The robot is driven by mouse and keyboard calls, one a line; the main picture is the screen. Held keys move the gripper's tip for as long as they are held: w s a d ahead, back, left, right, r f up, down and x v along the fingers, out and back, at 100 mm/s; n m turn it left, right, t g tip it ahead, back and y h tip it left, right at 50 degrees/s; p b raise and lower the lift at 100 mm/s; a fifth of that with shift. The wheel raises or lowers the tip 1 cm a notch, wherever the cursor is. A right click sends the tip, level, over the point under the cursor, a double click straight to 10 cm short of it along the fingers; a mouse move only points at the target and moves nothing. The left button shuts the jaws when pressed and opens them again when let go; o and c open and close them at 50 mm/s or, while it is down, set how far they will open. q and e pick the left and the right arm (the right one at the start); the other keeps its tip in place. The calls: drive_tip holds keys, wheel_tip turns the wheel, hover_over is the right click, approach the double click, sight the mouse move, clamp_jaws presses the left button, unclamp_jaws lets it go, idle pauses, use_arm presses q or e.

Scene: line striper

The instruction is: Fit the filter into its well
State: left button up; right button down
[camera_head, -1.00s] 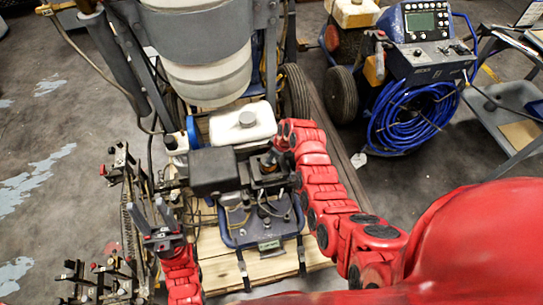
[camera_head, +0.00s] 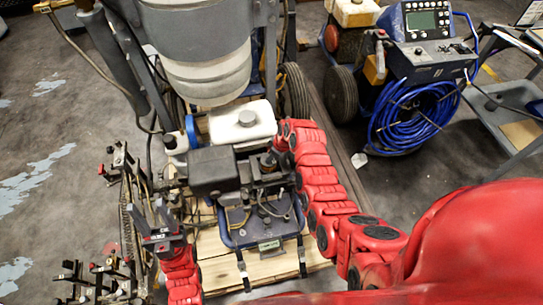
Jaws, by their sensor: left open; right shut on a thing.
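My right arm reaches in from the right to the top of the line striper's engine. Its gripper (camera_head: 270,158) is shut on a small dark thing, likely the filter, beside the black engine box (camera_head: 213,170). The fingertips and the filter's lower end are too small and dark to make out. I cannot tell whether the filter is inside its well or just above it. My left gripper (camera_head: 160,220) is open and empty, pointing up at the left of the striper, apart from the engine.
The striper stands on a wooden pallet (camera_head: 262,266), with a white tank (camera_head: 242,124) and a grey bucket (camera_head: 205,75) behind the engine. A rack with levers (camera_head: 95,280) is at lower left. A machine with a blue hose (camera_head: 408,115) and a cart (camera_head: 510,100) stand at right.

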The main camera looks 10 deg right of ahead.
drive_tip(key=shift+f, duration=0.3)
drive_tip(key=c, duration=0.7)
unclamp_jaws()
drive_tip(key=shift+o, duration=0.5)
drive_tip(key=shift+o, duration=1.3)
drive_tip(key=shift+r, duration=0.1)
drive_tip(key=shift+p+v, duration=0.45)
drive_tip(key=shift+v, duration=0.6)
drive_tip(key=p+v, duration=0.1)
drive_tip(key=v, duration=0.3)
drive_tip(key=shift+s+r+p, duration=0.1)
drive_tip(key=shift+r+p, duration=0.25)
